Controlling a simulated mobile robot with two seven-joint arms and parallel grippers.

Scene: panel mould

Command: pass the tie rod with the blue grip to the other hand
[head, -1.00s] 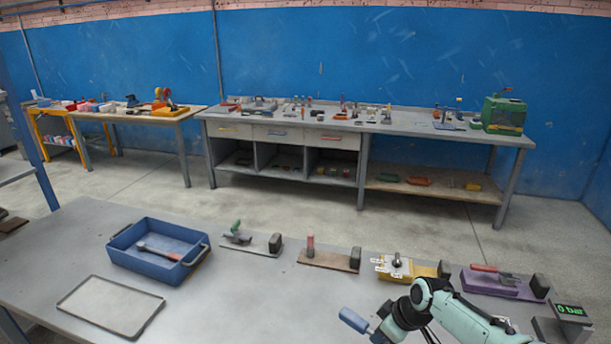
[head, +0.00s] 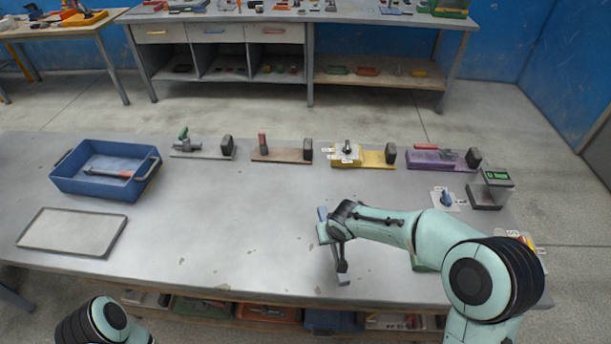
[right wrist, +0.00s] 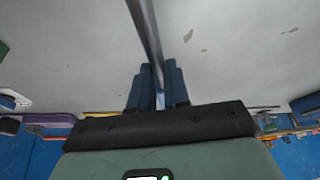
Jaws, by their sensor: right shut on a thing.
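The tie rod (right wrist: 146,30) shows in the right wrist view as a grey metal bar between the two blue fingers of my right gripper (right wrist: 157,78), which is shut on it. In the head view my right gripper (head: 331,230) holds the rod above the front middle of the grey table. The rod's ends are partly hidden by the gripper. Of my left arm only a link shows at the bottom left; its gripper is out of view.
A blue crate (head: 60,182) with a red-handled tool in it and a grey tray (head: 35,246) are on the table's left. Toggle clamps on coloured bases (head: 283,155) line the back edge. A gauge box (head: 487,197) stands at the right. The table's middle is clear.

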